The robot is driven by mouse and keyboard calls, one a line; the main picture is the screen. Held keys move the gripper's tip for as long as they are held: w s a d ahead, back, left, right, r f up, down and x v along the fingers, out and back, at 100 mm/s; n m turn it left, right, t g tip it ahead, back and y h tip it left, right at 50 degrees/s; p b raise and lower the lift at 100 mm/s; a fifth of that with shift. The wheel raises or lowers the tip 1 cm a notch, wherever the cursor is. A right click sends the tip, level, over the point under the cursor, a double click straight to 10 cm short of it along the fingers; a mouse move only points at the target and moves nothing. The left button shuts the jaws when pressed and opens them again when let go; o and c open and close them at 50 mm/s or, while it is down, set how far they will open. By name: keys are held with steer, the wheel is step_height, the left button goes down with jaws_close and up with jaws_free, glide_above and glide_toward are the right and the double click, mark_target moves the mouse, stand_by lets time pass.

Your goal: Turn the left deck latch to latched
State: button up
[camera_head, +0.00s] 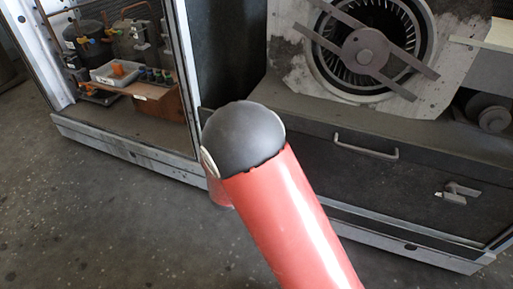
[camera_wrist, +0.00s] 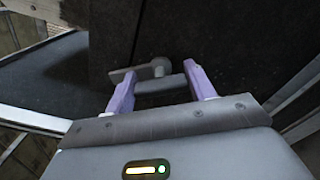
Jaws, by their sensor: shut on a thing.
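In the wrist view, my gripper (camera_wrist: 160,74) has its two purple fingers apart, one on each side of a grey latch part. The left deck latch (camera_wrist: 161,66) shows a round hub with a flat bar reaching left past the left finger. A grey bar (camera_wrist: 160,84) spans between the fingers, and the jaws are closed on it. The latch sits on a dark panel (camera_wrist: 225,45). In the head view, my red arm covers the left latch and my gripper. I cannot tell the latch's exact angle from the head view.
The deck front has a pull handle (camera_head: 366,148) and a second latch (camera_head: 459,192) at the right. Above is the blower wheel (camera_head: 402,35) with crossing bars. An open compartment (camera_head: 120,60) with parts and a tray stands at left. The floor (camera_head: 90,220) in front is clear.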

steer(key=m, duration=0.2)
steer(key=shift+f+m, duration=0.1)
steer(key=shift+m, duration=2)
steer(key=o, duration=1.4)
steer(key=v, duration=0.8)
steer(key=shift+w, duration=0.1)
